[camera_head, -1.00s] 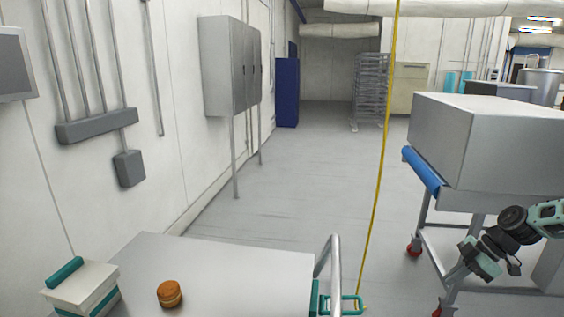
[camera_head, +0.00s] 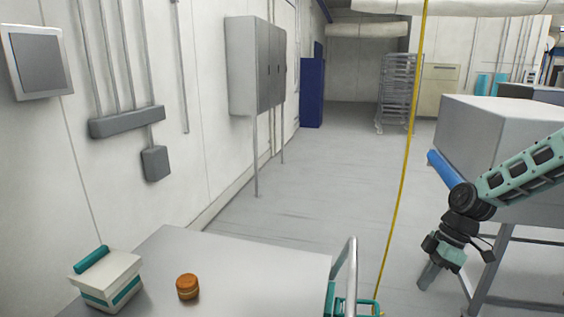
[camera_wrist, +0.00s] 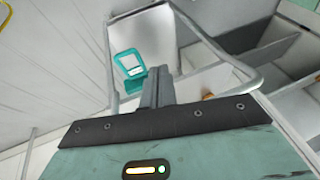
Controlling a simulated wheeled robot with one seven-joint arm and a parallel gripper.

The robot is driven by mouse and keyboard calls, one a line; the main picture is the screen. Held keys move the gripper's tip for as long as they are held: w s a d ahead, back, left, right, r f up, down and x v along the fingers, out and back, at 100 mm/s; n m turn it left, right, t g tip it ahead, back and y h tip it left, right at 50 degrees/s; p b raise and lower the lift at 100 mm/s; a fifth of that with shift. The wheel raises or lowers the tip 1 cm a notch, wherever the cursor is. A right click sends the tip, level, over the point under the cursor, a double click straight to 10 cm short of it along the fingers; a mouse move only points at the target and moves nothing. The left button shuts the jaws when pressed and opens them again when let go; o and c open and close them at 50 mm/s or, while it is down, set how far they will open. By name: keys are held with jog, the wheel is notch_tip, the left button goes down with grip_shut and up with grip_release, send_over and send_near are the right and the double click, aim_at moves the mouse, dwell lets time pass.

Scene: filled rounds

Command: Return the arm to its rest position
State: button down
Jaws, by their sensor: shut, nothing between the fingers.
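My arm reaches in from the right in the head view. My gripper (camera_head: 430,276) hangs down at its end, to the right of the white-topped cart (camera_head: 250,262) and in front of the large grey box on a stand. In the wrist view my gripper's fingers (camera_wrist: 157,86) are together, with nothing between them. The gripper is apart from everything in view.
On the cart top stand an orange-brown round item (camera_head: 188,287) and a white and teal box (camera_head: 107,278). The cart has a metal handle (camera_head: 350,270). The grey box (camera_head: 485,140) stands behind my arm.

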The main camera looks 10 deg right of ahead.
jog(key=s+a+r+g+h, duration=0.1)
jog(key=a+r, duration=0.1)
jog(key=a, duration=0.4)
jog(key=s+a+r+h, duration=0.1)
jog(key=s+a+r, duration=0.15)
jog(key=a, duration=0.35)
jog(key=s+a+r+m+t+h, duration=0.1)
jog(key=s+a+r, duration=0.3)
jog(key=s+a, duration=0.4)
jog(key=s+a+r+m+h, duration=0.1)
jog(key=s+a+r+m, duration=0.2)
jog(key=s+a+r, duration=0.2)
jog(key=s+a, duration=0.3)
jog(key=s, duration=0.2)
jog(key=shift+s+a+r+m+t, duration=0.2)
jog(key=shift+s+a+m+t, duration=0.05)
jog(key=shift+s+m+t, duration=0.15)
